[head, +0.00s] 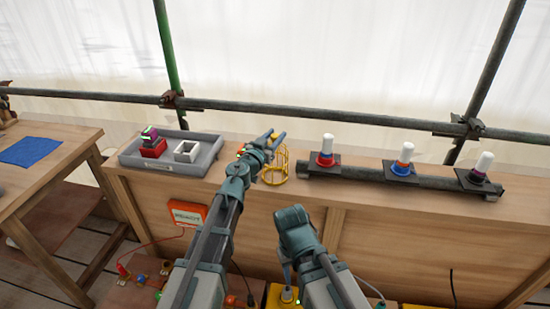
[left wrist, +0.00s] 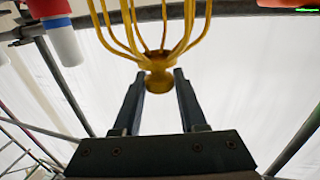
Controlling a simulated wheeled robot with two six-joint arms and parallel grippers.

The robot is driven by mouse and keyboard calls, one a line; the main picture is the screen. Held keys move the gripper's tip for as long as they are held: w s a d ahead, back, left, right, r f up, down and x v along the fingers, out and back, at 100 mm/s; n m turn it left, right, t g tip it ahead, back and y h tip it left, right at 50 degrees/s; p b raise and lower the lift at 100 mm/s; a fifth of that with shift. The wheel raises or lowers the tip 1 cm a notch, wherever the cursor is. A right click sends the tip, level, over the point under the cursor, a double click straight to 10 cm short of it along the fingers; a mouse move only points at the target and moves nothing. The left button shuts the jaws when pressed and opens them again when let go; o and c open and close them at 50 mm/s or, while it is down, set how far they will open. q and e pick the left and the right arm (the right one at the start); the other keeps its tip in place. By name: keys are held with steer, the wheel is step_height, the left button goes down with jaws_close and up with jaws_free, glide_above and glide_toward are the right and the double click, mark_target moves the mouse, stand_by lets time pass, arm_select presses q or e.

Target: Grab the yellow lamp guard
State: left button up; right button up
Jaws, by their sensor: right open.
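The yellow lamp guard (head: 275,173) is a wire cage on the bench top, right of the grey tray. In the left wrist view its cage wires (left wrist: 150,22) run down to a round yellow knob (left wrist: 159,80). My left gripper (head: 276,136) is at the top of the guard. Its two fingertips (left wrist: 160,76) lie against either side of the knob, with no clear gap. My right gripper (head: 289,284) is low in front of the bench, mostly hidden by my own arm, and its fingers are hard to make out.
A grey tray (head: 128,157) holds a red block (head: 153,150) and a white square frame (head: 187,151). Three white-topped lamps with red (head: 326,150), blue (head: 402,160) and dark (head: 480,170) bases stand along a pipe at right. A scaffold rail (head: 300,112) crosses behind the bench.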

arm_select(q)
jaws_close()
steer(key=shift+r, duration=0.15)
